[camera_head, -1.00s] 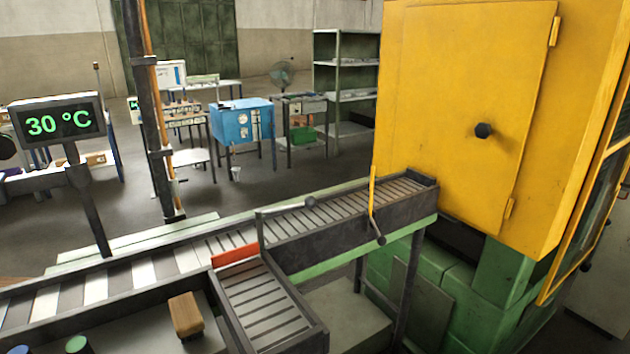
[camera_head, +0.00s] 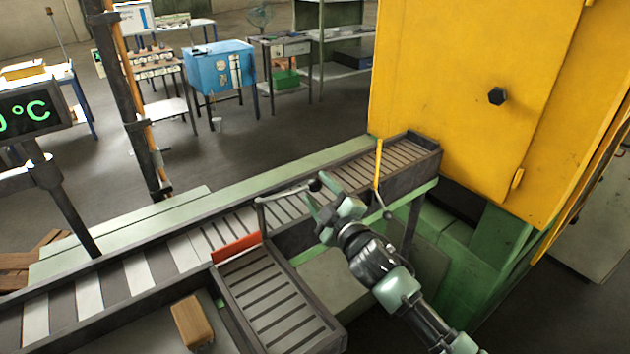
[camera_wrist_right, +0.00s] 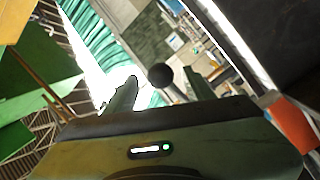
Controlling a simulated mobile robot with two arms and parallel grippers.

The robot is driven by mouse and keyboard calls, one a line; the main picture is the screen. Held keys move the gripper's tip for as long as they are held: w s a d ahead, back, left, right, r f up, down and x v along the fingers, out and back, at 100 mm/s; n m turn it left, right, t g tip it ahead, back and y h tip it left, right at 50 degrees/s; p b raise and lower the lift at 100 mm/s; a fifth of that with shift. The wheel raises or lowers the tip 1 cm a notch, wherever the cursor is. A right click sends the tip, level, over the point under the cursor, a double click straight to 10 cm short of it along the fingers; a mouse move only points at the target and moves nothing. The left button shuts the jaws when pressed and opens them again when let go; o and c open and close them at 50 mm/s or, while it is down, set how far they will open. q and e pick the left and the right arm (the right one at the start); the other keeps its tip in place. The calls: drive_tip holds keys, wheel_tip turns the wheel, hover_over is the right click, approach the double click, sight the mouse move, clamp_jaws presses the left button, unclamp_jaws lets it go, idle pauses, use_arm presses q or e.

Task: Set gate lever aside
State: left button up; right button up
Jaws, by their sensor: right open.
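The gate lever (camera_head: 285,194) is a grey bent rod with a dark round knob (camera_head: 315,186), standing at the conveyor beside the red gate plate (camera_head: 237,247). The gate plate lies across the mouth of the short side roller section. My right gripper (camera_head: 318,187) is open at the knob end of the lever. In the right wrist view the dark knob (camera_wrist_right: 160,76) appears between the two spread fingers (camera_wrist_right: 158,92). I cannot tell whether either finger touches it. My left gripper is out of view.
The roller conveyor (camera_head: 288,206) runs to the yellow furnace cabinet (camera_head: 455,110). A second, yellow-and-dark lever (camera_head: 378,175) stands close to the right of my gripper. A wooden block (camera_head: 192,322) lies at the lower left. A temperature display (camera_head: 30,112) stands at the left.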

drive_tip(key=shift+x, duration=1.25)
drive_tip(key=shift+w+a+f, duration=0.1)
drive_tip(key=shift+w+f, duration=0.05)
drive_tip(key=shift+w, duration=0.05)
clamp_jaws()
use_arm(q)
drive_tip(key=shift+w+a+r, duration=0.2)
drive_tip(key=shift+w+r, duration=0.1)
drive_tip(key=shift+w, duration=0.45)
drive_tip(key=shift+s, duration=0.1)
